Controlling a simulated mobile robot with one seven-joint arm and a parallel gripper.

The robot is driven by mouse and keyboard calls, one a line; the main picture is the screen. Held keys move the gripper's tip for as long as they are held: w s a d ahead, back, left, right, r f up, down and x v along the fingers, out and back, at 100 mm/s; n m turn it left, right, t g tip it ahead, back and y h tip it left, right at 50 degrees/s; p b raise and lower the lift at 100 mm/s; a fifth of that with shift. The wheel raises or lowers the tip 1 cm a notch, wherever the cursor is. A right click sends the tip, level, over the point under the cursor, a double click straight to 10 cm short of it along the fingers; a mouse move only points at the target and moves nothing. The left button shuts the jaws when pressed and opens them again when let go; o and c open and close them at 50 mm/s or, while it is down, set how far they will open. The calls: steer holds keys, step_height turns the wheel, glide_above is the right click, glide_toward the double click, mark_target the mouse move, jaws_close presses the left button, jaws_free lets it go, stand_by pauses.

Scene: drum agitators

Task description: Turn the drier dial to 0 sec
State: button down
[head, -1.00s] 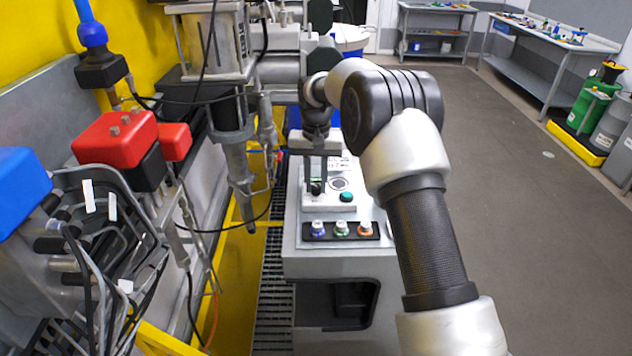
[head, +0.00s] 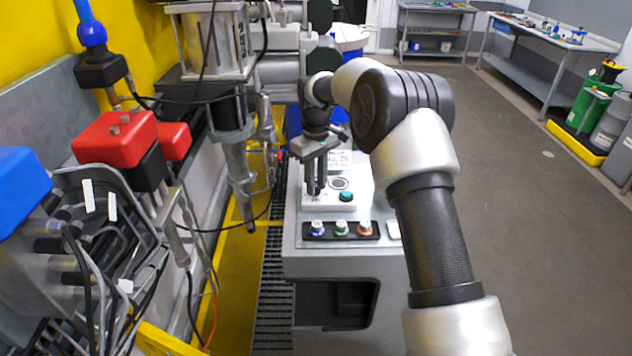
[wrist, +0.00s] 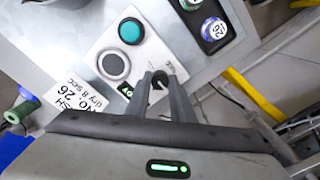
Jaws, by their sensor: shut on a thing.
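The drier dial (wrist: 158,80) is a small black knob on the white control panel (wrist: 97,45), seen in the wrist view. My gripper (wrist: 160,78) is shut on it, with one finger on each side. In the head view my gripper (head: 315,190) points down at the left part of the panel (head: 335,205), and its fingers hide the dial. The dial's pointer and scale are too small or covered to read. A teal button (wrist: 131,31) and a grey round part (wrist: 113,66) sit beside the dial. A label (wrist: 85,92) reads "dry 8 sec".
Drum machinery with a red block (head: 115,138) and hanging cables is at the left. The floor (head: 530,200) at the right is clear.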

steer(key=shift+n, duration=0.4)
steer(key=c, duration=1.5)
jaws_free()
steer(key=shift+c, duration=0.2)
steer(key=shift+r, duration=0.1)
step_height(320, 180, up, 17)
steer(key=shift+r, duration=0.15)
